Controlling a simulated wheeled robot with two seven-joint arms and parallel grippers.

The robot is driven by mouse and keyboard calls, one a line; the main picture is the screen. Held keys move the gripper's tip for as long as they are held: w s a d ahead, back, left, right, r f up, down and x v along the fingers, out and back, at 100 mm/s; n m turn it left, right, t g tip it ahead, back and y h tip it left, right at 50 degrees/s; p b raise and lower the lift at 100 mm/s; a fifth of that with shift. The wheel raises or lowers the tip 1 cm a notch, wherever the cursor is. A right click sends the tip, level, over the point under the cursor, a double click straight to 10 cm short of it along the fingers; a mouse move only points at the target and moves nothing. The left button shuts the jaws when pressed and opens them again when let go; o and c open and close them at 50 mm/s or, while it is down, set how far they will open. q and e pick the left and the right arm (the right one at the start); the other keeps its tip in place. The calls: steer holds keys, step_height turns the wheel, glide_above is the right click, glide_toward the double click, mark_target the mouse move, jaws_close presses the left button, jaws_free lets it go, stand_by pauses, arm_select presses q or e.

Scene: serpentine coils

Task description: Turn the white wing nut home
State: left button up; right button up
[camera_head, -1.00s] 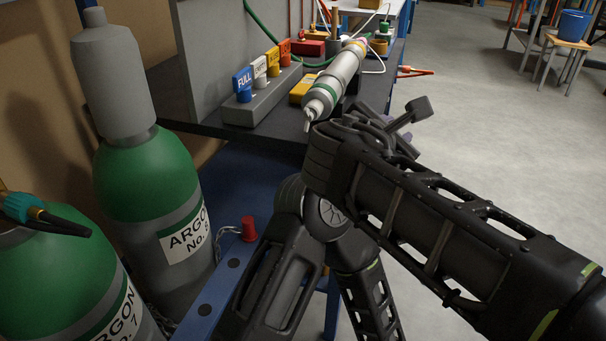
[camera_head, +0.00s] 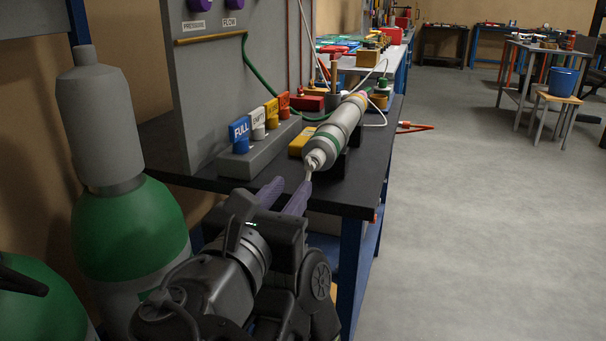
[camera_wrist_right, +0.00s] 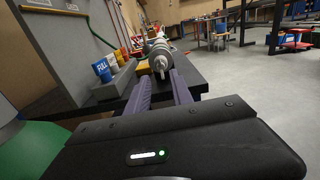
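A grey cylinder with a green band (camera_head: 340,130) lies on the dark bench, its near end toward me. A small pale fitting (camera_head: 316,160) sits at that end, with a thin pale piece hanging below it; this may be the white wing nut, but it is too small to tell its wings. The cylinder end also shows in the right wrist view (camera_wrist_right: 159,56). My right gripper (camera_head: 291,184) is open, its two purple fingers pointing at the fitting from just in front and below. In the wrist view the fitting lies between and beyond the fingertips.
A grey block (camera_head: 262,146) with blue, white, yellow and orange tags stands left of the cylinder, before a grey panel (camera_head: 240,80). A yellow box (camera_head: 301,143) lies between block and cylinder. Tall green-and-grey gas bottles (camera_head: 130,230) stand at left.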

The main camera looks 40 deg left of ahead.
mark_target(306, 169)
steer(key=b+x, duration=0.1)
steer(key=x, duration=0.5)
steer(key=shift+w+a, duration=0.15)
steer(key=shift+w, duration=0.2)
steer(key=shift+c, duration=0.6)
jaws_close()
